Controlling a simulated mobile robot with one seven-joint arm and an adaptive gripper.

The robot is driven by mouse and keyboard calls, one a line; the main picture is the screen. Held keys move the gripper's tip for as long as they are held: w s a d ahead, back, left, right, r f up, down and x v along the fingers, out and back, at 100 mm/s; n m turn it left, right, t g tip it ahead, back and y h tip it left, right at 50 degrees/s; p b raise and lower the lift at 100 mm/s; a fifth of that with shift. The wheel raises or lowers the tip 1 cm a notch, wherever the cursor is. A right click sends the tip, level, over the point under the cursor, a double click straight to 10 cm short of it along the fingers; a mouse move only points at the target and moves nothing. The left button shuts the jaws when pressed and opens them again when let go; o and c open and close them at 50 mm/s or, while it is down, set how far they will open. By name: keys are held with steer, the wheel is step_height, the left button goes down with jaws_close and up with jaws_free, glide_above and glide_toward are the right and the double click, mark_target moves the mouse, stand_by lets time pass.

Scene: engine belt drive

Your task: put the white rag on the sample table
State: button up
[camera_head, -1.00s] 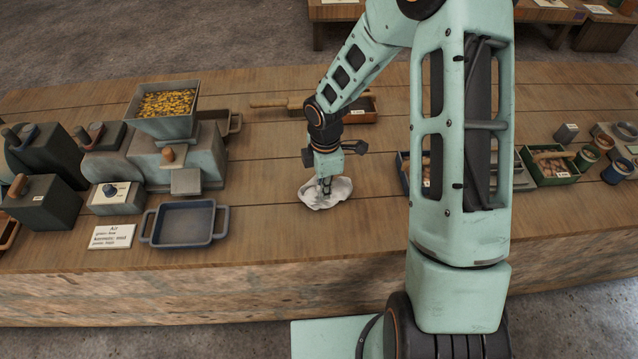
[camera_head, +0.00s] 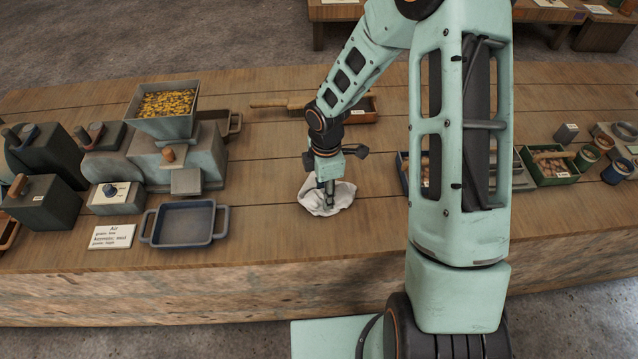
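The white rag (camera_head: 313,203) lies crumpled on the long wooden workbench (camera_head: 330,236), near the middle of the camera_head view. My gripper (camera_head: 328,200) points down over the rag, with its fingertips at or in the cloth. The fingers are seen edge-on and overlap, so whether they are open or shut on the cloth cannot be told. The rag appears to rest on the bench. No surface can be surely told as the sample table; other wooden tables (camera_head: 335,12) stand at the top of the view.
A blue tray (camera_head: 183,223) and a label card (camera_head: 112,237) lie left of the rag. A hopper with yellow grains (camera_head: 165,118) stands behind them. A wooden box (camera_head: 361,110) is behind my gripper. A green crate (camera_head: 553,166) stands at the right. Bench boards around the rag are clear.

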steer(key=shift+s+d+r+p, duration=0.1)
steer(key=shift+s+r+p, duration=0.1)
steer(key=shift+r+p, duration=0.4)
steer(key=shift+s+r+p, duration=0.2)
steer(key=shift+r+p, duration=0.25)
steer(key=shift+r, duration=0.2)
steer(key=s+r+p, duration=0.3)
steer(key=r+p, duration=0.3)
steer(key=r, duration=0.1)
steer(key=shift+s+d+r, duration=0.2)
steer(key=shift+d+r, duration=0.1)
steer(key=shift+w+a+f, duration=0.1)
steer(key=shift+w+f, duration=0.05)
steer(key=c, duration=0.4)
steer(key=w, duration=0.1)
steer(key=w+a+f, duration=0.1)
steer(key=w, duration=0.2)
steer(key=shift+w+a+f, duration=0.1)
steer(key=shift+a+f, duration=0.2)
steer(key=shift+a, duration=0.1)
jaws_close()
steer(key=shift+d+f, duration=0.1)
steer(key=shift+f, duration=1.25)
step_height(320, 180, down, 6)
steer(key=b, duration=0.5)
steer(key=shift+r, duration=0.15)
